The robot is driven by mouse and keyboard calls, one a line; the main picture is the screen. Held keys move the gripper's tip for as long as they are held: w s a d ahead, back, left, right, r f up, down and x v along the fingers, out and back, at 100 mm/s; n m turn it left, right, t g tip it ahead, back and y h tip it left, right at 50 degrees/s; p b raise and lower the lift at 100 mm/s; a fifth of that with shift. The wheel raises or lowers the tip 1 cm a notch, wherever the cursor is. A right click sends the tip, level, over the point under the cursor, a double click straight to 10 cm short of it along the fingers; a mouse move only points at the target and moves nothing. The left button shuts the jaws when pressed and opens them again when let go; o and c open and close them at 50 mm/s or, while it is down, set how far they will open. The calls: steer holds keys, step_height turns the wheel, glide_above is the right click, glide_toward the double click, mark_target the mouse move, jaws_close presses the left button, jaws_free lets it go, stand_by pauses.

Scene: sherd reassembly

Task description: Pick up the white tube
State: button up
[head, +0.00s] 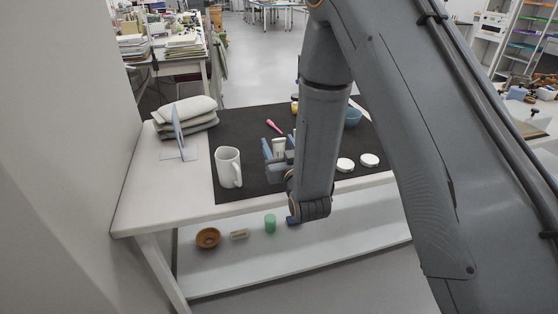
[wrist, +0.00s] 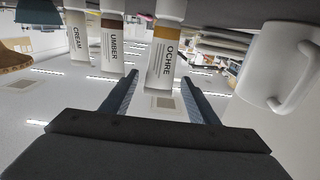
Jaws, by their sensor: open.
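Three white tubes with printed labels show in the wrist view. The CREAM tube (wrist: 76,40) is at the left with a pale band, the UMBER tube (wrist: 113,48) has a brown band, and the OCHRE tube (wrist: 163,60) has an ochre band. My gripper (wrist: 160,80) is open, its two dark blue fingers on either side of the OCHRE tube's lower part in this view. I cannot tell whether they touch it. In the head view a white tube (head: 279,146) shows among blue-grey parts on the dark mat, partly hidden by my arm.
A white mug (head: 227,165) stands left of the tubes; it also shows close by in the wrist view (wrist: 270,65). Two white discs (head: 345,165), a blue bowl (head: 352,118) and a pink item (head: 274,126) lie on the black mat (head: 235,128). A blue stand (head: 178,135) is at left.

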steer(key=x, duration=0.4)
steer(key=shift+w+p, duration=0.2)
steer(key=shift+p, duration=0.15)
steer(key=c, duration=1.1)
steer(key=shift+r, duration=0.15)
step_height(320, 180, up, 10)
steer(key=shift+f+b, duration=0.1)
steer(key=shift+b, duration=0.2)
